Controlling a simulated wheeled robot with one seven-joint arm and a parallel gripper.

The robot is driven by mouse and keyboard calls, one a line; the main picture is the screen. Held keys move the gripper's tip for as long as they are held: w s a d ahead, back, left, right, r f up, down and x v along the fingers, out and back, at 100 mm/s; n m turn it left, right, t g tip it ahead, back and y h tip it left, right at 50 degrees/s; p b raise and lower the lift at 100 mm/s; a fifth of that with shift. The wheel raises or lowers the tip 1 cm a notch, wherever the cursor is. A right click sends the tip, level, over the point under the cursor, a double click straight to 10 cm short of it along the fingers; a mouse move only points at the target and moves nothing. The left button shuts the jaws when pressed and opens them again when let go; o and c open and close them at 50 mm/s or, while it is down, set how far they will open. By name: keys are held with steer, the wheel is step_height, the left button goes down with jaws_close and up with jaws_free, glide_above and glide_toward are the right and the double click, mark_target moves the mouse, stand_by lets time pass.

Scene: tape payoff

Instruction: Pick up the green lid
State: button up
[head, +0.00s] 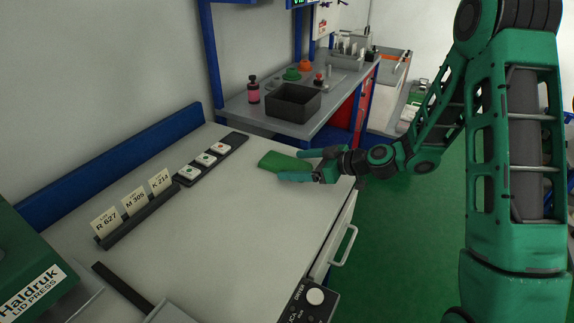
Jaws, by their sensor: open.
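The green lid (278,161), a flat, roughly rectangular green piece, lies at the far right part of the pale worktop (235,225). My gripper (291,165) reaches in from the right, low over the worktop. Its fingers are open, one on the far side of the lid and one on the near side. The lid's right end lies in the gap between them. I cannot tell whether either finger touches it.
A dark strip with several white button blocks (205,159) and a rack of labelled cards (135,210) stand left. The lid press (35,280) is at lower left. A control box (308,300) is at the front edge. The worktop's middle is clear.

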steer(key=shift+w+a+f, duration=0.15)
steer(key=shift+w+a, duration=0.15)
steer(key=shift+a, duration=0.1)
steer(key=c, duration=1.1)
